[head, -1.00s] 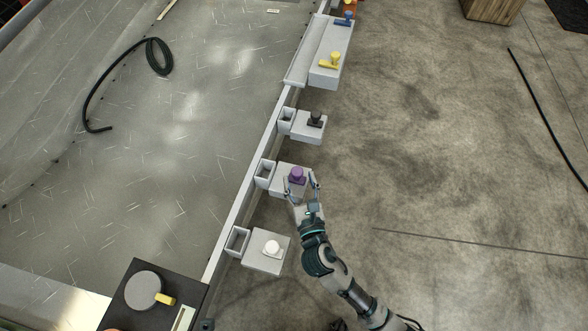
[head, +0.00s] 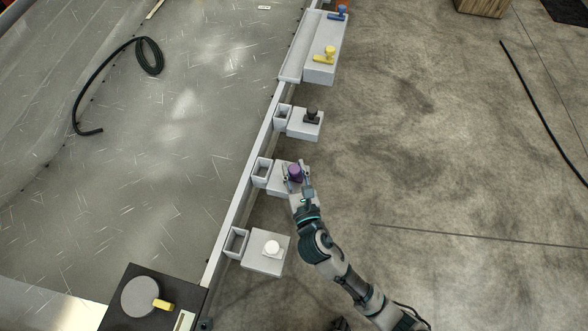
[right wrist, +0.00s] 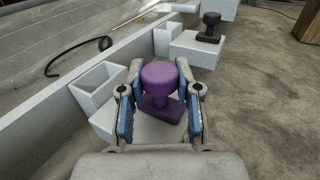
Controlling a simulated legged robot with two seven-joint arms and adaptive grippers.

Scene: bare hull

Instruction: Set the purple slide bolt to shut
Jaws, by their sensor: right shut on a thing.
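The purple slide bolt (head: 295,171) has a round knob on a dark purple base and sits on a light grey block (head: 277,184). In the right wrist view the purple knob (right wrist: 160,78) stands upright between the blue-padded fingers. A hollow square grey socket (head: 262,170) is fixed to the left of the block, with a gap between it and the bolt. My right gripper (head: 293,177) is shut on the purple bolt, a finger on each side; it also shows in the right wrist view (right wrist: 160,108). My left gripper is not in view.
A black bolt (head: 312,114) is farther up the rail and a white bolt (head: 272,248) is nearer, each on its own block. Yellow (head: 325,55) and blue (head: 340,13) handles are at the top. Open floor lies to the right.

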